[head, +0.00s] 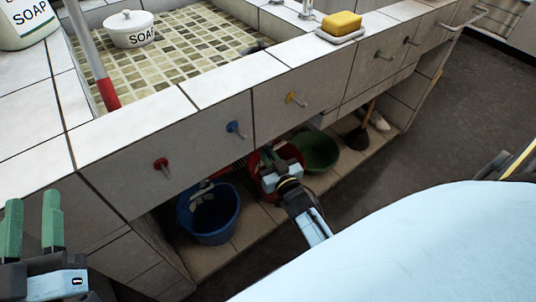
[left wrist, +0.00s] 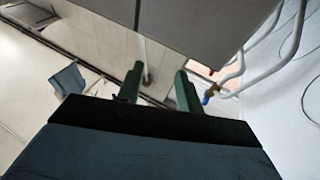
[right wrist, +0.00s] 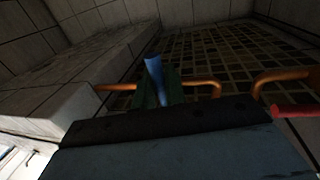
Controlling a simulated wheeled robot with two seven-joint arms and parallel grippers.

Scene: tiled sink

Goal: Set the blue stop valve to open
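The blue stop valve's lever (right wrist: 153,66) shows in the right wrist view. It stands nearly upright, across an orange-brown pipe (right wrist: 203,82) that runs sideways behind it. My right gripper (right wrist: 160,88) has its dark green fingers close on both sides of the lever and looks shut on it; shadow hides the exact contact. In the head view my right gripper (head: 282,172) is low under the counter front, its fingertips partly hidden. My left gripper (head: 35,222) is open and empty at the lower left; its two separated fingers show in the left wrist view (left wrist: 158,84).
A red lever (right wrist: 292,110) lies along a second pipe at right. A blue bucket (head: 208,228) and a green basin (head: 320,150) stand beneath. Floor at right is clear.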

